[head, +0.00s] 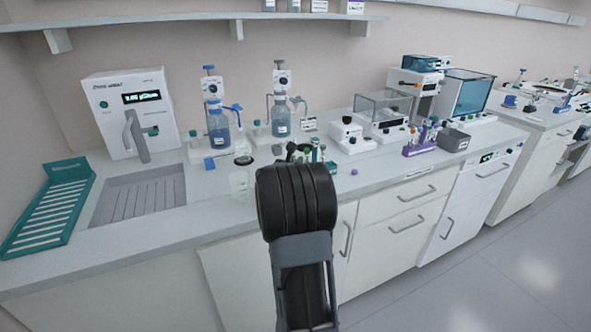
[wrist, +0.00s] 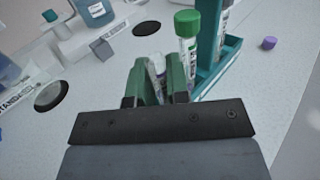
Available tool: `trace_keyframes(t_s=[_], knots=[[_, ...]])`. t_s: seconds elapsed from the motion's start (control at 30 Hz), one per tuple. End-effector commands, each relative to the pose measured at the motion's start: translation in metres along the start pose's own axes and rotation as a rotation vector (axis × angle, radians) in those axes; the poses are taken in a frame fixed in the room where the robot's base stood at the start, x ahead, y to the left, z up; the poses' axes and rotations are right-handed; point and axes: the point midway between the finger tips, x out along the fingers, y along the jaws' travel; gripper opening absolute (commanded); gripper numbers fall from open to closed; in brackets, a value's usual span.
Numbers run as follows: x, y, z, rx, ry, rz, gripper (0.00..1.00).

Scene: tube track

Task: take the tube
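In the wrist view, my gripper (wrist: 158,75) has its two green fingers apart. A pale, clear piece shows in the gap between them; I cannot tell whether it is a tube or whether the fingers touch it. A green-capped tube (wrist: 187,50) with a white label stands upright in the teal rack (wrist: 232,46), just right of my fingers. Another labelled tube is partly hidden behind the rack's upright. In the head view, my dark arm hides most of the gripper, and green-capped tubes (head: 315,153) show just beyond it on the counter.
A purple cap (wrist: 269,43) lies right of the rack. Blue bottles (head: 218,128) stand at the back left. The sink (head: 140,195) and a green slatted rack (head: 48,210) are at the left. A purple rack (head: 419,148) and several instruments stand at the right.

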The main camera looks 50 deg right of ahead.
Motion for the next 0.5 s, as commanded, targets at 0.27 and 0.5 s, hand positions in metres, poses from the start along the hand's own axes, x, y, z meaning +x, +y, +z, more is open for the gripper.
trace_keyframes(t_s=[0.27, 0.5], knots=[[0.000, 0.000, 0.000, 0.000, 0.000, 0.000, 0.02], [0.000, 0.000, 0.011, 0.002, -0.002, 0.000, 0.02]])
